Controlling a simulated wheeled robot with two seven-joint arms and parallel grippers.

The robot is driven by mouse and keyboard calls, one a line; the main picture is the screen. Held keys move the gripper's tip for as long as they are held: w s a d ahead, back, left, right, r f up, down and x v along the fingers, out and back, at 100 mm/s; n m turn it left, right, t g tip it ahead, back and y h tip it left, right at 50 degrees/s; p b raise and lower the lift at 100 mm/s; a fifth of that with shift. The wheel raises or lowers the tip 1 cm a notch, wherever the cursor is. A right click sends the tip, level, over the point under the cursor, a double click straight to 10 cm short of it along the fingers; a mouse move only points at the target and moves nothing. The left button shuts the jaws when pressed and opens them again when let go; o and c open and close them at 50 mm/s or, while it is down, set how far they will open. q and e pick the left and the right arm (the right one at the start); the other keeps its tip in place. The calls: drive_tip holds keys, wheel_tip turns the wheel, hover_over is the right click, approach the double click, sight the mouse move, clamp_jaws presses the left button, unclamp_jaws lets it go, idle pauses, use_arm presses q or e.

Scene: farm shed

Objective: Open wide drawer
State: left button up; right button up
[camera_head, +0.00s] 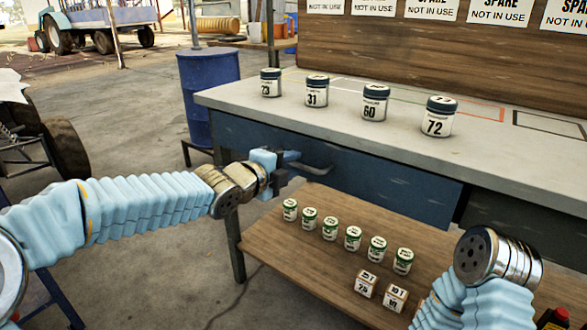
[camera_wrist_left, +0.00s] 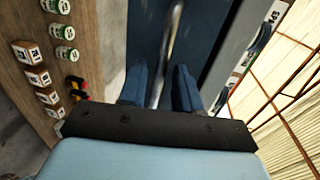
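The wide drawer (camera_head: 385,185) has a dark blue front under the grey workbench top and looks closed, its front level with the bench frame. Its bar handle (camera_head: 318,167) is partly hidden by my left gripper (camera_head: 283,172) in the head view. In the left wrist view, the metal handle (camera_wrist_left: 174,35) runs between the two blue fingers of my left gripper (camera_wrist_left: 161,88). The fingers stand apart with gaps beside the bar, so the gripper is open around it. My right arm shows at lower right in the head view; its fingers do not show.
Several labelled jars (camera_head: 374,103) stand on the workbench top (camera_head: 230,93). Below, a wooden shelf (camera_head: 262,240) holds green-banded cans (camera_head: 330,228) and small boxes (camera_head: 366,283). A blue barrel (camera_head: 208,95) stands left of the bench. The floor before the drawer's left end is clear.

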use_arm(q)
drive_tip(key=shift+x, duration=1)
drive_tip(key=shift+c, duration=0.4)
clamp_jaws()
